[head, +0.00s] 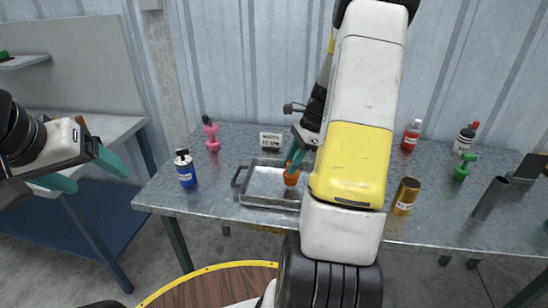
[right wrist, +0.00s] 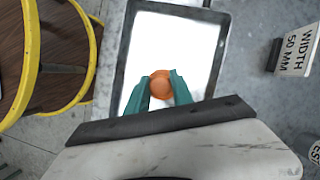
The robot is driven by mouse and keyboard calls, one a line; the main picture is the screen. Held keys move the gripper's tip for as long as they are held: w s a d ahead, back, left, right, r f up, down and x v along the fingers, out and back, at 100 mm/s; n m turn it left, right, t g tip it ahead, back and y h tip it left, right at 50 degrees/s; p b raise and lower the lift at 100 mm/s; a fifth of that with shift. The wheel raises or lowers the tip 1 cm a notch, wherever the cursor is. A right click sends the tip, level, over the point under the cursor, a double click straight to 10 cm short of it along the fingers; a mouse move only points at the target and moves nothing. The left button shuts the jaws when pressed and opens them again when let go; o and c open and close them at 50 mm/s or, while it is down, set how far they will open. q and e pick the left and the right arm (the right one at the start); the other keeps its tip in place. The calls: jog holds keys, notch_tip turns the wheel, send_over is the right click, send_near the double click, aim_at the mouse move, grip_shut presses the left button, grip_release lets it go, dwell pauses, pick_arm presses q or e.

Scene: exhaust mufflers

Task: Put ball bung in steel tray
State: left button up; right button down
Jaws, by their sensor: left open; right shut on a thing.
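The ball bung is a small orange piece (head: 291,177) with a rounded top. My right gripper (head: 294,164) is shut on it, over the steel tray (head: 262,204). In the right wrist view the bung (right wrist: 161,82) sits between the teal fingertips (right wrist: 162,90), with the bright tray floor (right wrist: 195,50) behind it. I cannot tell whether the bung touches the tray floor. The tray is shallow, with a dark handle at its left; my right arm hides its right side in the head view. My left gripper (head: 90,172) is open and empty, left of the metal table.
A blue spray bottle (head: 187,172) and a pink item (head: 211,137) stand left of the tray. A small sign (head: 270,140) is behind it. A brass cylinder (head: 405,195), a green item (head: 464,167) and bottles stand at the right. A round wooden top (head: 210,290) lies in front.

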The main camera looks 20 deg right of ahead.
jog(key=shift+f, duration=1)
jog(key=c, duration=1.1)
grip_release()
jog(key=shift+f, duration=0.15)
